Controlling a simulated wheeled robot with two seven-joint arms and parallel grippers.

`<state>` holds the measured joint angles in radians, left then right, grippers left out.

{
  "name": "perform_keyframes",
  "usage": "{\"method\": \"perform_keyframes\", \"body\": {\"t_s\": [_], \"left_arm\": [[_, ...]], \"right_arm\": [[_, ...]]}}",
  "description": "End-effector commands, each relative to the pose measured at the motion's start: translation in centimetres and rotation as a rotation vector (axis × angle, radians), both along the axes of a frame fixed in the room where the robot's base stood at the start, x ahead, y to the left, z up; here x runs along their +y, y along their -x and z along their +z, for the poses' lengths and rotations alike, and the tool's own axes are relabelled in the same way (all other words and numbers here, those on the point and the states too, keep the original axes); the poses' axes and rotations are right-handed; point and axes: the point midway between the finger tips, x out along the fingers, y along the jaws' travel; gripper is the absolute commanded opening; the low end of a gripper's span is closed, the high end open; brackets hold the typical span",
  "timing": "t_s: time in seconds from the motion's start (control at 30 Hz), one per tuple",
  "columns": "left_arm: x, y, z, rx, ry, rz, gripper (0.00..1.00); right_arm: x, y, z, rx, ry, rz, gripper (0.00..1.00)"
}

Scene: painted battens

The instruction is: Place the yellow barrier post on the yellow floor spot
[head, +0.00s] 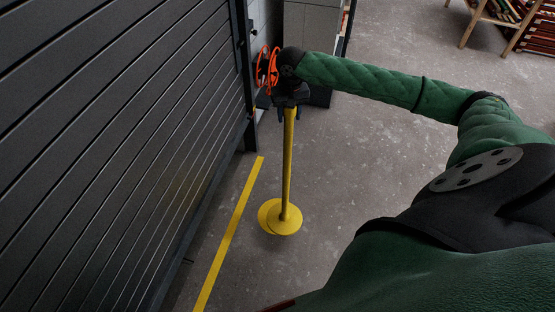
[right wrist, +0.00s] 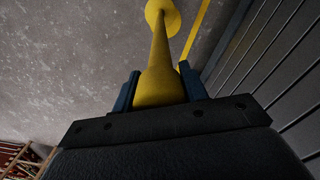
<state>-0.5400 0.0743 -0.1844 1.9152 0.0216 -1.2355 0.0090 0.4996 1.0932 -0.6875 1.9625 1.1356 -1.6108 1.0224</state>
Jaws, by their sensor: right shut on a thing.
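The yellow barrier post (head: 288,170) stands about upright, with a round base (head: 284,220). My right gripper (head: 290,104) is shut on its top end. In the right wrist view the two fingers (right wrist: 159,90) sit on either side of the post (right wrist: 163,52), whose base is at the top edge. The yellow floor spot (head: 263,211) shows as a sliver at the left of the base, which covers most of it. The base sits a little right of the spot's middle in the head view. I cannot tell whether it touches the floor. My left gripper is not in view.
A yellow floor line (head: 229,234) runs left of the post, beside a dark slatted shutter (head: 110,140). An orange reel (head: 267,66) and a grey cabinet (head: 308,28) are behind the gripper. Wooden racks (head: 535,30) stand far right. Floor (head: 350,150) right of the post is clear.

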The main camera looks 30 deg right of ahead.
Motion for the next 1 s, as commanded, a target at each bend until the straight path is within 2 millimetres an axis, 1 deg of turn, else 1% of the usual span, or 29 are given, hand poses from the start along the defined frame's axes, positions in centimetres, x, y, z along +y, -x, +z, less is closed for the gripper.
{"method": "perform_keyframes", "body": {"t_s": [0.03, 0.2, 0.3, 0.47, 0.57, 0.67, 0.7, 0.77, 1.0], "left_arm": [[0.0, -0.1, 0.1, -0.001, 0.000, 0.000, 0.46], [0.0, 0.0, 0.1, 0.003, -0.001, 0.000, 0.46], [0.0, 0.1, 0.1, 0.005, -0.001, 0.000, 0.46], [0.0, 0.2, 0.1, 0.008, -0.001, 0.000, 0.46], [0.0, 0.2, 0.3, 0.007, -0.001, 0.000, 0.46], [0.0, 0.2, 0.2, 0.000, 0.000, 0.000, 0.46], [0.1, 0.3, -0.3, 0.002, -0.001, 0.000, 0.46], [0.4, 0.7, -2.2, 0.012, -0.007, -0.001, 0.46], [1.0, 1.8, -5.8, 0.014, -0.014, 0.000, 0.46]], "right_arm": [[-1.5, 0.1, 0.2, 0.001, 0.002, -0.019, 0.00], [-5.1, 0.4, 0.6, -0.001, 0.001, -0.062, 0.00], [-6.6, 0.5, 0.9, -0.001, 0.000, -0.081, 0.00], [-8.1, 0.6, 1.2, -0.002, 0.000, -0.098, 0.00], [-8.3, 0.5, 1.3, -0.003, -0.001, -0.102, 0.00], [-7.8, 0.0, 0.9, -0.002, -0.003, -0.103, 0.00], [-7.6, -0.3, 0.7, -0.003, -0.004, -0.103, 0.00], [-7.0, -0.9, 0.4, -0.003, -0.004, -0.102, 0.00], [-5.0, -3.3, -1.4, -0.003, -0.004, -0.103, 0.00]]}}
